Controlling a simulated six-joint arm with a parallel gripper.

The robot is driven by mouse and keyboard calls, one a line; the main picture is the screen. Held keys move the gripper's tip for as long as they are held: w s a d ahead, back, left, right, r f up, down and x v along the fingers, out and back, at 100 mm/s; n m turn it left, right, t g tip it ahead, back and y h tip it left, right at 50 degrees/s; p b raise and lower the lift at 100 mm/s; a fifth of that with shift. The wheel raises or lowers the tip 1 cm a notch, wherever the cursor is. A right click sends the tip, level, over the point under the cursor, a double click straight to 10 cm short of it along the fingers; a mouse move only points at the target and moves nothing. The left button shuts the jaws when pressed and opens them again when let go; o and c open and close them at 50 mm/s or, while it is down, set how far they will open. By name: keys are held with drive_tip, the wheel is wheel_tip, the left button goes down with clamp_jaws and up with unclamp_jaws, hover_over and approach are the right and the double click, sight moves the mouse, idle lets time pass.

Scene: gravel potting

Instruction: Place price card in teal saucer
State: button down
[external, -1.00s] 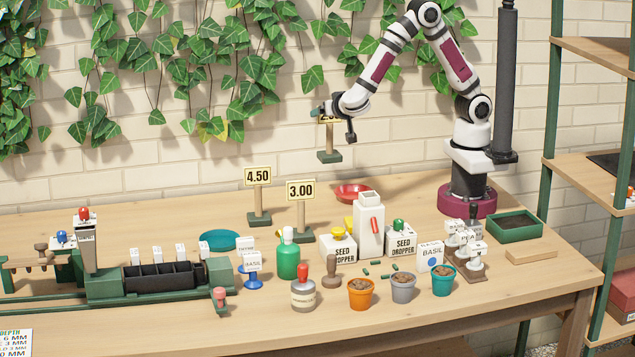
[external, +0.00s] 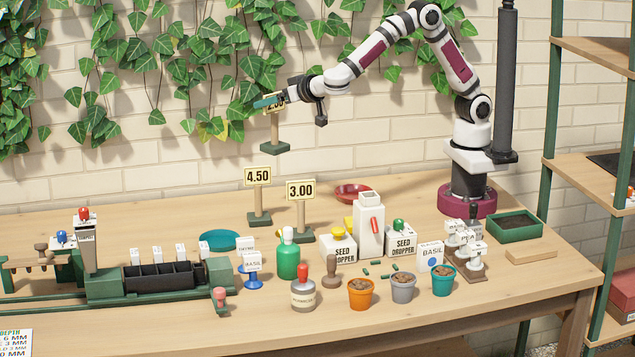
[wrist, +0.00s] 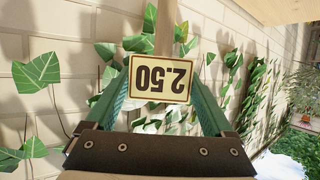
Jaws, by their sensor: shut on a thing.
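The price card reading 2.50 (wrist: 158,78) is between the fingers of my gripper (wrist: 160,85) in the wrist view, upside down in that picture. In the external view my gripper (external: 271,101) is shut on this card and holds it high above the table, near the wall. The card's wooden post and green foot (external: 274,147) hang upright below, clear of everything. The teal saucer (external: 219,241) lies on the table to the left and lower, partly behind white seed tags. It looks empty where it shows.
Price cards 4.50 (external: 258,177) and 3.00 (external: 301,190) stand on posts below my gripper, right of the saucer. A red saucer (external: 353,193) lies farther right. A green bottle (external: 288,257) and a planter with a black tray (external: 160,277) stand near the teal saucer.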

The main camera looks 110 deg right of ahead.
drive_tip(key=w+a+n+t+y, duration=0.6)
drive_tip(key=w+a+n, duration=0.1)
drive_tip(key=w+a, duration=0.75)
wheel_tip(320, 180, down, 14)
drive_tip(key=shift+d+f, duration=0.2)
drive_tip(key=shift+f, duration=0.55)
unclamp_jaws()
drive_tip(key=shift+r, duration=0.1)
